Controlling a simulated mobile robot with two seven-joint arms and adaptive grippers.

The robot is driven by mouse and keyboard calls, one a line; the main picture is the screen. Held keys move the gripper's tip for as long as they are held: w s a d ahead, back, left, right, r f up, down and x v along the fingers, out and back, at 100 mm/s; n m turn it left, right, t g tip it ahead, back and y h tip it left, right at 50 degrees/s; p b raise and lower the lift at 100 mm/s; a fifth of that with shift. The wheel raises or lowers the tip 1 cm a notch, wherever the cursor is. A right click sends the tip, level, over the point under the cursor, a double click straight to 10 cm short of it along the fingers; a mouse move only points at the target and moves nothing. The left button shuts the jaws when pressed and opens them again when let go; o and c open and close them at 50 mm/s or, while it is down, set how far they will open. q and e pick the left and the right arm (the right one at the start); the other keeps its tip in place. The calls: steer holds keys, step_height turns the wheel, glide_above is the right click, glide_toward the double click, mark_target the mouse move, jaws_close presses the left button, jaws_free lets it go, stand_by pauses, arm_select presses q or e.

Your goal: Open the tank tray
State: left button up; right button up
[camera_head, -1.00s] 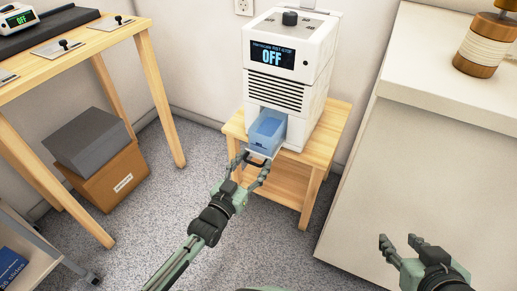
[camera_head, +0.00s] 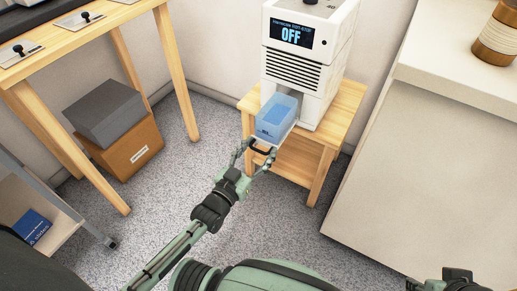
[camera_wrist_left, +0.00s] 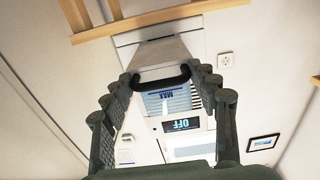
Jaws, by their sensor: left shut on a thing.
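The white machine (camera_head: 304,55) shows OFF on its dark display. Its tank tray (camera_head: 287,137) extends out of the lower front opening and carries a blue translucent tank (camera_head: 272,122). The tray's black handle (camera_head: 262,150) is at its front; it also shows in the left wrist view (camera_wrist_left: 160,79). My left gripper (camera_head: 256,157) is shut on the handle, with fingers at both its ends. My right gripper (camera_head: 450,275) shows only partly at the bottom right edge, and its fingers cannot be made out.
The machine stands on a small wooden stand (camera_head: 345,110). A wooden table (camera_head: 60,62) is at left, with a grey box (camera_head: 104,113) on a brown box (camera_head: 135,150) below it. A white counter (camera_head: 420,160) stands at right. The speckled floor in between is clear.

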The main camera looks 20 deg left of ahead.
arm_select(q)
steer(key=o, duration=1.4)
steer(key=shift+d, duration=0.25)
steer(key=shift+a, duration=0.1)
step_height(320, 180, up, 10)
steer(key=s+a+f+g+y+p, duration=0.2)
steer(key=s+a+f+g+p, duration=0.1)
steer(key=s+f+g, duration=0.55)
steer(key=s+a+f+g+y+p, duration=0.1)
steer(key=s+a+f+g, duration=0.2)
steer(key=s, duration=0.4)
steer(key=s+a+f+g+y, duration=0.1)
steer(key=s+a+f+g, duration=0.2)
steer(key=s, duration=0.4)
step_height(320, 180, down, 2)
steer(key=shift+s+a+f+n+y+p, duration=0.1)
steer(key=shift+s+a+n+y+p, duration=0.25)
steer(key=shift+a+y, duration=0.1)
arm_select(e)
step_height(320, 180, down, 10)
steer(key=g, duration=0.1)
steer(key=shift+w+d+f, duration=0.15)
steer(key=shift+w+d, duration=0.2)
steer(key=shift+w, duration=0.05)
